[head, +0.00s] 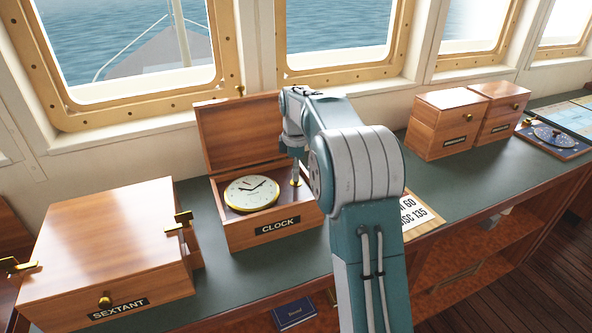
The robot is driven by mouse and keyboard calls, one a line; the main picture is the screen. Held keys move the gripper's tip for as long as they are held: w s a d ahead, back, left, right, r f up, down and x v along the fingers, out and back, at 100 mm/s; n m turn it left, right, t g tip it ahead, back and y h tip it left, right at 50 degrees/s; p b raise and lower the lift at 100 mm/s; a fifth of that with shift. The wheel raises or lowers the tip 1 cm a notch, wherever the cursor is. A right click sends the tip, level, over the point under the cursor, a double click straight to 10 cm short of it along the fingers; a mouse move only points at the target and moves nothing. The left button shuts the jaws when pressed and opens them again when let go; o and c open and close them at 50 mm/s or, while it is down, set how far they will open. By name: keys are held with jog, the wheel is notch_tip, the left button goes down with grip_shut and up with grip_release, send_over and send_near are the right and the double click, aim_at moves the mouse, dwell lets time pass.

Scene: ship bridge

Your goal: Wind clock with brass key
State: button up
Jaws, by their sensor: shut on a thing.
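The clock (252,193) has a white face with dark hands and a brass rim. It lies face up in an open wooden box labelled CLOCK (277,226), whose lid (240,136) stands raised at the back. My gripper (295,181) points down into the right side of the box, beside the clock. A small brass piece shows at its tip, likely the brass key (295,184). The gripper is shut on it. I cannot tell whether the key touches anything inside the box. My arm hides the area to the right of the box.
A wooden SEXTANT box (110,245) with brass latches stands at the left. A lettered card (413,214) lies partly behind my arm. The green counter (490,165) is clear at right.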

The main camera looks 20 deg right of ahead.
jog(key=n, duration=0.5)
jog(key=shift+f, duration=0.1)
jog(key=shift+n, duration=0.4)
jog(key=o, duration=1.1)
jog(key=shift+w, duration=0.1)
jog(key=shift+o, duration=0.2)
notch_tip(320, 180, up, 12)
